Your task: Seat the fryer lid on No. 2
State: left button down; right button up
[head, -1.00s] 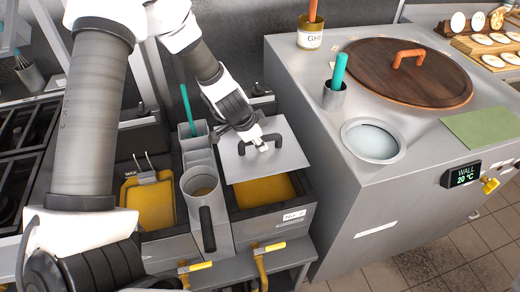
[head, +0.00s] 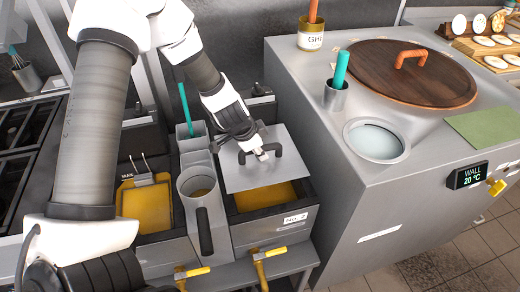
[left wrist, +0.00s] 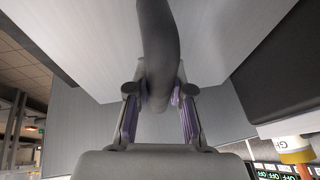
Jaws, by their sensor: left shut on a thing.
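The fryer lid (head: 240,177) is a flat grey square plate with a dark arched handle (head: 273,141). In the head view it covers the back part of fryer No. 2 (head: 297,215), and yellow oil (head: 265,196) shows in front of its near edge. My left gripper (head: 261,153) is shut on the lid's handle. The left wrist view shows the handle (left wrist: 158,50) between the fingers (left wrist: 157,110), with the grey lid plate (left wrist: 220,45) behind it. Whether the lid touches the rim is hard to tell. My right gripper is not in view.
Left of No. 2 stands a grey holder with a cylindrical dark-handled pot (head: 199,190) and a teal-handled tool (head: 185,105). Another fryer with yellow oil (head: 150,205) is further left. The tandoor counter (head: 330,180) rises close on the right.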

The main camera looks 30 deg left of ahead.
pick_arm(q)
jog(key=shift+f+b, duration=1.2)
jog(key=shift+f, duration=0.45)
jog(key=shift+f+b, duration=0.5)
jog(key=shift+f, duration=0.1)
jog(key=c, duration=1)
grip_release()
jog(key=shift+o, duration=0.2)
jog(key=shift+r, duration=0.1)
jog(key=v, duration=1.2)
jog(key=shift+s, duration=0.1)
